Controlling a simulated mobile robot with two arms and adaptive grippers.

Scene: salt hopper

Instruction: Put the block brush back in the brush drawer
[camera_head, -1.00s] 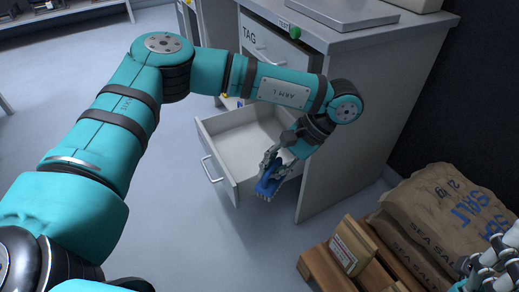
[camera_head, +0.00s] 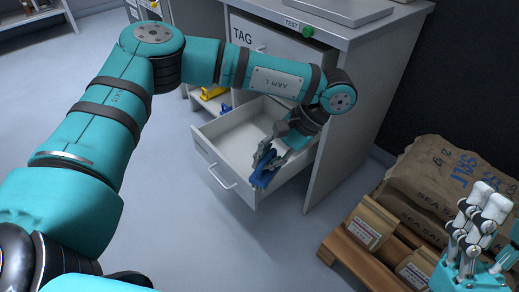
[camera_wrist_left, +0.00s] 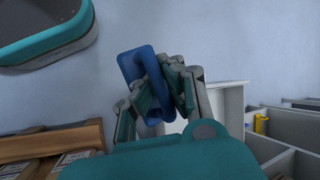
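The blue block brush (camera_head: 263,177) is held in my left gripper (camera_head: 268,160), over the front right part of the open drawer. In the left wrist view the brush (camera_wrist_left: 133,68) shows as a blue loop-like body against the gripper's fingers (camera_wrist_left: 165,92). The pale drawer (camera_head: 238,192) is pulled out from the grey cabinet, its handle facing the front left. The part of its inside that shows looks empty; my left arm and gripper hide the right part. My right gripper (camera_head: 478,225) is at the lower right, fingers upright, their gap unclear.
The cabinet (camera_head: 355,125) has a closed drawer marked TAG (camera_head: 262,42) above the open one. A green knob (camera_head: 308,32) is on its top edge. Floor at left is clear.

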